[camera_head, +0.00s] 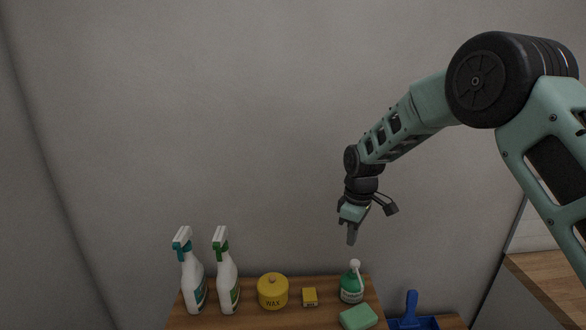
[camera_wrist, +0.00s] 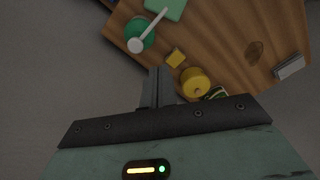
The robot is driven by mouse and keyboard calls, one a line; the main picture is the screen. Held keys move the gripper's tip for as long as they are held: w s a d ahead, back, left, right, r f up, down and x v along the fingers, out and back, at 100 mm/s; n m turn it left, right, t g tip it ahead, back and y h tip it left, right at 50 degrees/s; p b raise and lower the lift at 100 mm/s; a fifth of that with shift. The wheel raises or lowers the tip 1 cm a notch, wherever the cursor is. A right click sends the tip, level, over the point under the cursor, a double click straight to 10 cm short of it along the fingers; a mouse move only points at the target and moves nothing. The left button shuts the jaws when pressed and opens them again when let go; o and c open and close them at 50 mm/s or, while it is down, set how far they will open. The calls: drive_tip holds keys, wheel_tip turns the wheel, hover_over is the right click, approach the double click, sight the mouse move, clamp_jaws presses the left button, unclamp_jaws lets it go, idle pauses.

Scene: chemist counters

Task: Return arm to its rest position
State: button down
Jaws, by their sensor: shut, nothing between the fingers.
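My gripper (camera_head: 351,236) hangs at the end of my raised arm, pointing down above the back right part of the wooden counter. It is shut and empty, apart from everything below it. In the wrist view its fingers (camera_wrist: 160,72) are together at the lower middle, with the counter beyond them. The arm reaches in from the right side of the head view, bent at the elbow.
The counter (camera_head: 250,318) holds two spray bottles (camera_head: 193,280) (camera_head: 227,279), a yellow wax tin (camera_head: 272,291), a small yellow box (camera_head: 310,297), a green pump bottle (camera_head: 351,287) and a green sponge (camera_head: 358,317). A blue dustpan (camera_head: 411,308) is right. Open air surrounds the arm before the grey wall.

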drive_tip(key=s+a+r+m+y+b, duration=0.15)
drive_tip(key=s+a, duration=0.25)
drive_tip(key=s, duration=0.5)
drive_tip(key=s+a+r+h+b, duration=0.1)
drive_tip(key=s+a+r+b, duration=0.2)
drive_tip(key=s, duration=0.6)
drive_tip(key=s+d+f+m+b, duration=0.1)
drive_tip(key=s+b, duration=0.1)
drive_tip(key=s, duration=0.8)
drive_tip(key=s+d+f+m+b, duration=0.1)
drive_tip(key=s+d+f+b, duration=0.1)
drive_tip(key=s, duration=0.9)
drive_tip(key=shift+s+d+b, duration=0.15)
drive_tip(key=shift+d+b, duration=0.15)
drive_tip(key=shift+b, duration=0.05)
